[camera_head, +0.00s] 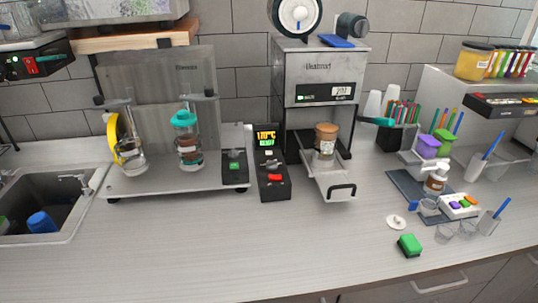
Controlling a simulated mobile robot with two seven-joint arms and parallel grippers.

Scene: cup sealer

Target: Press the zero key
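No key in the camera_head view has a readable zero label, so I cannot tell which one is the zero key. A white box (459,206) with small purple, orange and green parts on top stands at the right, beside a dark mat. Another dark box (233,168) with a green button is on the plate at the left. Neither of my grippers shows in this view.
The cup sealer (323,70) has its tray out with a brown-lidded cup (326,139) on it. A green sponge (410,245) and clear cups (445,232) lie near the front right. A sink (40,205) is at left. The front middle counter (230,245) is clear.

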